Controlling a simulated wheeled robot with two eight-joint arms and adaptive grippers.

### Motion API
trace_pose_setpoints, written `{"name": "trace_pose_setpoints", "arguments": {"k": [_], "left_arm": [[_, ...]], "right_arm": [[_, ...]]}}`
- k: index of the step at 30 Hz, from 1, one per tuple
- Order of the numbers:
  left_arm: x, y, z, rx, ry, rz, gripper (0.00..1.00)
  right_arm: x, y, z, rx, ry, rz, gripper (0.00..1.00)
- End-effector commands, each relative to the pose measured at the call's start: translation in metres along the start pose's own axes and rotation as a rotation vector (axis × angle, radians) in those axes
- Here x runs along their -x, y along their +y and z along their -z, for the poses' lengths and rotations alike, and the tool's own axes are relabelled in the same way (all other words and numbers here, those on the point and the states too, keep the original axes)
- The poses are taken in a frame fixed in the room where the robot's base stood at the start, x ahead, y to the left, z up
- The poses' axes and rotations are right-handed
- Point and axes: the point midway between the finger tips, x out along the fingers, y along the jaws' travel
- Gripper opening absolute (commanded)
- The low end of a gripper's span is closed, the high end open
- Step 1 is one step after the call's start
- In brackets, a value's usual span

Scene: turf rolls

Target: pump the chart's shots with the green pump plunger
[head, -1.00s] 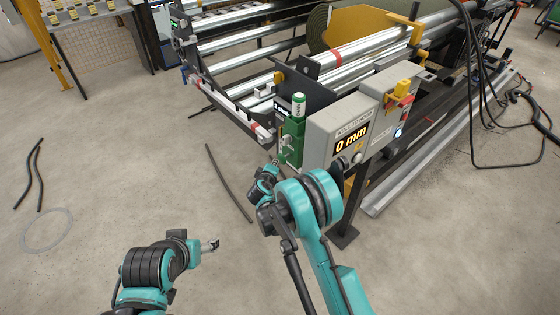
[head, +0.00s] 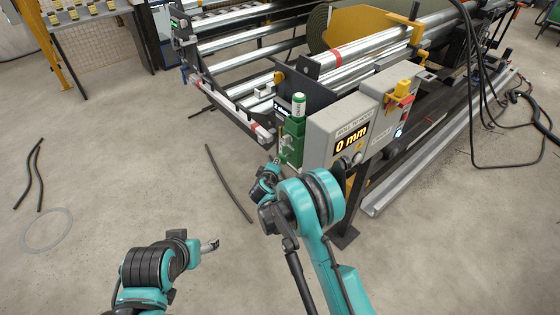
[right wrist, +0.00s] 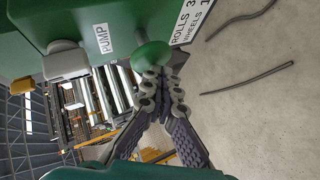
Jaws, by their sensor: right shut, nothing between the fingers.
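The green pump body (head: 291,143) stands on the near left side of the grey control box. In the right wrist view it shows as a green block (right wrist: 115,15) with a PUMP label. The green plunger (right wrist: 151,54) is a rounded knob sticking out from it. A white chart (right wrist: 190,20) beside the label reads ROLLS 3 and WHEELS 1, partly cut off. My right gripper (right wrist: 158,72) is shut and empty, its fingertips at the knob; I cannot tell whether they touch. It also shows in the head view (head: 276,163). My left gripper (head: 212,245) hangs low over the floor, too small to read.
The grey box (head: 345,125) shows 0 mm on its display. Yellow and red switch parts (head: 400,95) sit on its right. The roller machine (head: 350,60) fills the area behind. Black hoses (head: 228,183) lie on the floor. The floor at left is mostly clear.

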Motion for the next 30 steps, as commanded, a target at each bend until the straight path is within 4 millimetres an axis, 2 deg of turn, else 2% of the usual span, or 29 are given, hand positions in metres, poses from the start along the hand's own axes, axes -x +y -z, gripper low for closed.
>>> {"name": "trace_pose_setpoints", "arguments": {"k": [30], "left_arm": [[0.0, 0.0, 0.0, 0.0, 0.0, 0.0, 0.69]], "right_arm": [[-0.0093, 0.0067, -0.0078, -0.001, -0.004, 0.0, 0.0]]}}
